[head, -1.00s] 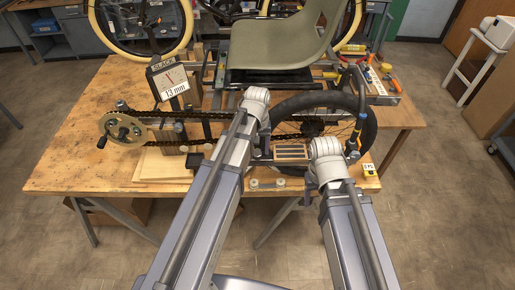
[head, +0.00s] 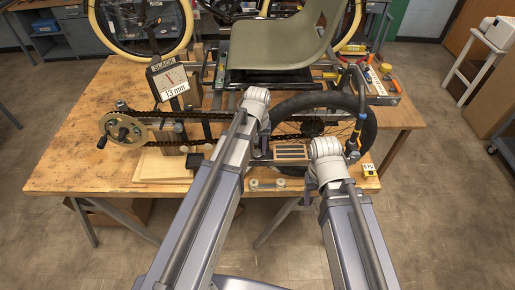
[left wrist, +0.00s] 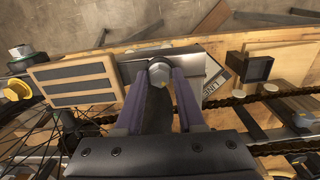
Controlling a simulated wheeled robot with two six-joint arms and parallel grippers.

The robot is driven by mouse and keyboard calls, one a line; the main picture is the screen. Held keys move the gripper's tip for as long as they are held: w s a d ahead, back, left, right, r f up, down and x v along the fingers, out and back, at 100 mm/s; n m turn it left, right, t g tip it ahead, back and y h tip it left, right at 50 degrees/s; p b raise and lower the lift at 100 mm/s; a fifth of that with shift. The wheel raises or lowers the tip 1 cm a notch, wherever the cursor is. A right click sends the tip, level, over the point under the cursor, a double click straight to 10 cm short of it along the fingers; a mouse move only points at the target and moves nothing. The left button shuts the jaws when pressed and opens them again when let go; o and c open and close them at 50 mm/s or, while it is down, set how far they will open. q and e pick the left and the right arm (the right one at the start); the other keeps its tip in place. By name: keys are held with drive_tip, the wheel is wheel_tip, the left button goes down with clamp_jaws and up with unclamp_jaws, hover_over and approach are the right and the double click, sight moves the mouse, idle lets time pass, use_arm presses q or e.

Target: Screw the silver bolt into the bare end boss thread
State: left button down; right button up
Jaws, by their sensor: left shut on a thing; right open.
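The silver bolt (left wrist: 159,71) shows its hex head in the left wrist view, between the two purple fingertips of my left gripper (left wrist: 160,82), which is shut on it. The bolt sits against a grey metal bar (left wrist: 200,60). The boss and its thread are hidden below the bolt head, so I cannot tell how deep the bolt is. In the head view my left forearm covers the left gripper and the bolt.
A slotted wooden block (left wrist: 75,80) lies close beside the left gripper. The chain (left wrist: 285,95) and a black open box (left wrist: 257,68) are on the other side. A slack gauge (head: 172,82) reads 13 mm. The black-tyred wheel (head: 367,110) stands behind my right arm.

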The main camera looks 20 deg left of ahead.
use_arm(q)
drive_tip(key=m, duration=1.1)
drive_tip(key=shift+m, duration=0.3)
drive_tip(key=c, duration=0.7)
unclamp_jaws()
drive_tip(key=shift+c, duration=0.2)
drive_tip(key=n, duration=1.2)
